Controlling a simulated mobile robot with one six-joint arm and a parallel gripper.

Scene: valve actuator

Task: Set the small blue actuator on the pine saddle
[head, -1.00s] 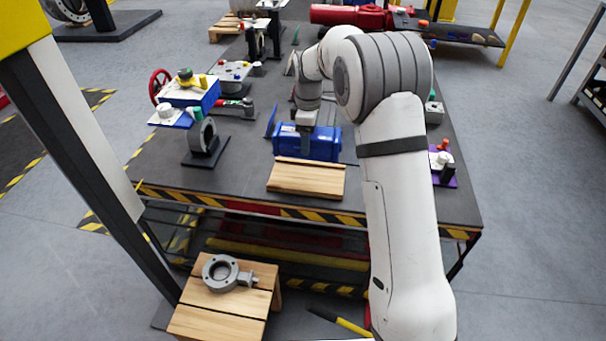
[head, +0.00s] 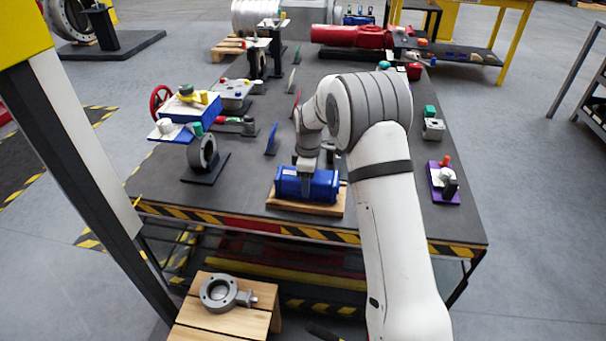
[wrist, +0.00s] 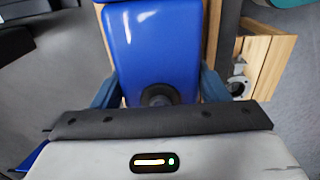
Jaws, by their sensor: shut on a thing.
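The small blue actuator (head: 308,185) is a blue cylinder-like body lying crosswise at the table's front edge, over the pine saddle. My gripper (head: 306,168) is shut on it from above. The pine saddle (head: 282,203) is a light wooden block, and its front and right edges show below the actuator in the head view. I cannot tell whether the actuator touches the saddle or hangs just above it. In the wrist view the blue actuator (wrist: 152,45) lies between my gripper's jaws (wrist: 158,88), with pine wood edges beside it. Its underside is hidden.
A grey flanged valve body (head: 208,157) stands left on a dark plate. A larger blue actuator (head: 190,106) is behind it. A purple plate with small parts (head: 444,184) lies right. A wooden stool (head: 230,321) with a grey valve (head: 222,294) stands below the front edge.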

